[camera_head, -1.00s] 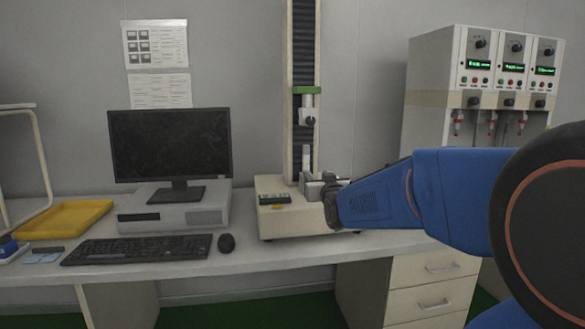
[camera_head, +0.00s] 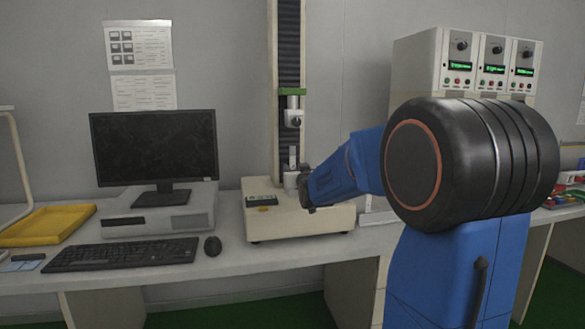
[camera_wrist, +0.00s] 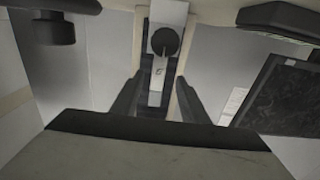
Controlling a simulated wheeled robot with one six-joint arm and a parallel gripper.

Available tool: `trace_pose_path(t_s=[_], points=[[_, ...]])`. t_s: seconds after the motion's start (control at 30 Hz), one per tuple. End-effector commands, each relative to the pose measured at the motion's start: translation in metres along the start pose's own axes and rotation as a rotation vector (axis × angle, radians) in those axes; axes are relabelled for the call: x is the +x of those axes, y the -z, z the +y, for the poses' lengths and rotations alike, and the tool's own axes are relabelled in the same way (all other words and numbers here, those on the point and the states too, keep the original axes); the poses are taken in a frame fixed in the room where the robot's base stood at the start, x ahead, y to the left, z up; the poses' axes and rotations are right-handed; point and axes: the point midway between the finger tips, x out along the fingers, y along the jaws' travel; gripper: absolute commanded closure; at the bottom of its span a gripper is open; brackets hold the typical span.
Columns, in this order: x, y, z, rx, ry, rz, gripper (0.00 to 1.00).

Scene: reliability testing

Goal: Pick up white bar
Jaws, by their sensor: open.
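The white bar (camera_head: 292,156) stands upright in the testing machine (camera_head: 256,222), below its upper clamp (camera_head: 293,118). It is small in the head view, and its lower end is hidden near my gripper (camera_head: 302,188). In the wrist view my gripper (camera_wrist: 158,80) is open, with one dark finger on each side. A pale upright strip (camera_wrist: 155,98), which looks like the bar, shows between the fingers, below a round dark knob (camera_wrist: 165,42). I see gaps on both sides of it. I cannot tell how deep it sits between the fingers.
A monitor (camera_head: 155,147), keyboard (camera_head: 122,254) and mouse (camera_head: 213,246) are left of the machine on the desk (camera_head: 235,275). A yellow tray (camera_head: 45,226) lies at the far left. A control cabinet (camera_head: 418,62) stands behind my arm. The tall machine column (camera_head: 289,55) rises close to my gripper.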

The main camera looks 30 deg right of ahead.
Motion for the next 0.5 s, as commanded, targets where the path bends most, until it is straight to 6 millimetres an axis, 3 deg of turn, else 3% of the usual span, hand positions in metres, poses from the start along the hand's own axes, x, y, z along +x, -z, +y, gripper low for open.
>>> trace_pose_path(t_s=[0.17,0.5], points=[[0.009,0.0,0.001,0.0,0.0,0.0,0.59],[0.049,0.001,0.003,0.0,0.0,0.001,0.59]])
